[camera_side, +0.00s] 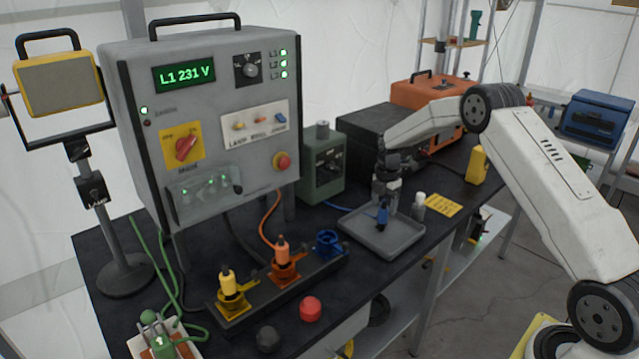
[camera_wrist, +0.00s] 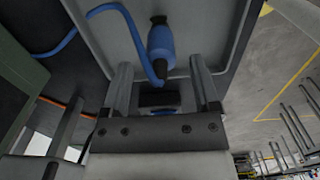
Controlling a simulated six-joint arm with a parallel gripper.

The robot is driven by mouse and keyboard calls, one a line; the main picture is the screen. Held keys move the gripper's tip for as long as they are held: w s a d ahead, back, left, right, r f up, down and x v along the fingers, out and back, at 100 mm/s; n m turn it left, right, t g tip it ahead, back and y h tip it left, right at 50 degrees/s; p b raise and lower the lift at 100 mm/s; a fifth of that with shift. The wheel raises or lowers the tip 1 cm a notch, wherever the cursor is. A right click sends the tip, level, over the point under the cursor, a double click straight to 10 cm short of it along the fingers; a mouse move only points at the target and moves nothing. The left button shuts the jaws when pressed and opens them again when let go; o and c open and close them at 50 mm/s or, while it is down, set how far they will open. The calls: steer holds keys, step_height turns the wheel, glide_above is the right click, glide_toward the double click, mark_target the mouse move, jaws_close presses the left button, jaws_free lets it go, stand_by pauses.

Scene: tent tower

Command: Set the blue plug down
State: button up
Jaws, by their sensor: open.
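The blue plug (camera_side: 382,216) is in the grey tray (camera_side: 365,241) on the bench, just below my gripper (camera_side: 384,203). In the wrist view the blue plug (camera_wrist: 161,46) shows against the tray's grey floor, with a blue cable curving off to its left. My gripper (camera_wrist: 160,82) is open there, one finger on each side, with a clear gap between the fingers and the plug. The blue socket (camera_side: 328,243) on the black strip is empty.
A yellow plug (camera_side: 228,285) and an orange plug (camera_side: 282,254) stand on the strip left of the tray. A small grey-white cylinder (camera_side: 419,205) and a yellow note (camera_side: 443,205) lie close right of my gripper. A green box (camera_side: 323,165) and a black case (camera_side: 370,140) stand behind.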

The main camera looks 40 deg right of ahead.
step_height(320, 180, up, 9)
steer(key=shift+f, duration=0.2)
stand_by(0.3)
steer(key=shift+a, duration=0.1)
stand_by(0.3)
steer(key=shift+s+a, duration=0.1)
steer(key=shift+a, duration=0.1)
steer(key=s+a+r+m+t, duration=0.1)
steer(key=s+a+m, duration=0.3)
steer(key=a, duration=0.2)
steer(key=s+a+r+m, duration=0.1)
steer(key=s+a+m, duration=0.3)
steer(key=a, duration=0.2)
steer(key=s+a+f+m, duration=0.1)
steer(key=s+a+m, duration=0.4)
steer(key=s, duration=0.3)
steer(key=s+a+m+t, duration=0.1)
steer(key=s+a+m, duration=0.4)
steer(key=s, duration=0.3)
steer(key=shift+f+t, duration=0.3)
steer(key=shift+f, duration=0.1)
